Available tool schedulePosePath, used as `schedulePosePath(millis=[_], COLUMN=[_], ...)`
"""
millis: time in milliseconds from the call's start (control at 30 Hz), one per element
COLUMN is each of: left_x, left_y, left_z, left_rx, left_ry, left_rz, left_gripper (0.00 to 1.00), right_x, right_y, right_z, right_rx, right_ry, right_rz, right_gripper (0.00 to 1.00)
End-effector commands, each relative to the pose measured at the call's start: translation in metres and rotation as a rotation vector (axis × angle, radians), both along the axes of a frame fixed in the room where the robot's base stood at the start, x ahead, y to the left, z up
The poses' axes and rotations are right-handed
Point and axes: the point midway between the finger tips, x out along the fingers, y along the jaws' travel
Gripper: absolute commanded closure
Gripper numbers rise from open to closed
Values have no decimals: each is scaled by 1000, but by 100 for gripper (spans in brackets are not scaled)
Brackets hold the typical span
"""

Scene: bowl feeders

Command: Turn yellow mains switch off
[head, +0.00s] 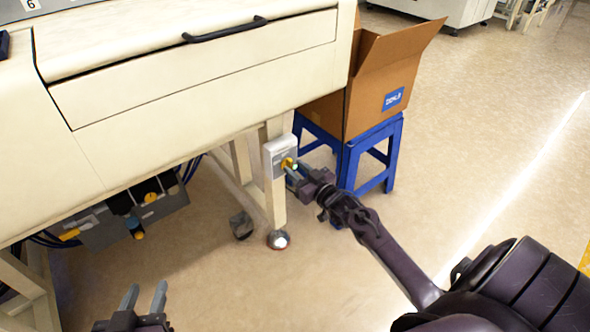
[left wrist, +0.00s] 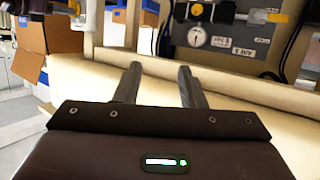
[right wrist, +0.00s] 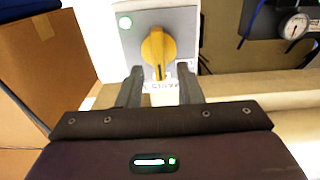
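The yellow mains switch (head: 288,163) is a rotary knob on a pale grey box (head: 281,147) fixed to the machine's front leg. In the right wrist view the yellow knob (right wrist: 158,52) stands roughly upright on its grey plate, with a small label below it. My right gripper (head: 291,172) is at the switch. In the right wrist view its fingers (right wrist: 160,84) are apart, one on each side of the knob's lower end; I cannot tell whether they touch it. My left gripper (head: 145,297) is open and empty, low at the front left, away from the switch.
A cardboard box (head: 385,75) stands on a blue stool (head: 370,158) just right of the switch. The cream machine (head: 200,85) overhangs at left. A grey pneumatic unit (head: 125,215) with a yellow knob hangs beneath it. The floor in front is clear.

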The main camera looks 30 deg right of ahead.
Motion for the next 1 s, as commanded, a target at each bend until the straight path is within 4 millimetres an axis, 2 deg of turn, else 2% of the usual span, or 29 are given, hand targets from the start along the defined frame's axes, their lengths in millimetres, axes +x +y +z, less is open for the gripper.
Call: schedulePosePath(millis=[200,533,800,1000], left_x=[7,9,8,8], left_y=[-1,-1,-1,-1], left_z=[21,25,25,25], left_rx=[-37,-44,-44,-44], left_ry=[-91,-107,-107,-106], left_rz=[6,7,7,6], left_gripper=[64,64,64,64], right_x=[9,11,11,11], right_y=[1,1,1,1], right_z=[0,0,0,0], right_rx=[-1,-1,-1,-3], right_ry=[0,1,1,1], right_rz=[0,0,0,0], right_gripper=[67,67,100,100])
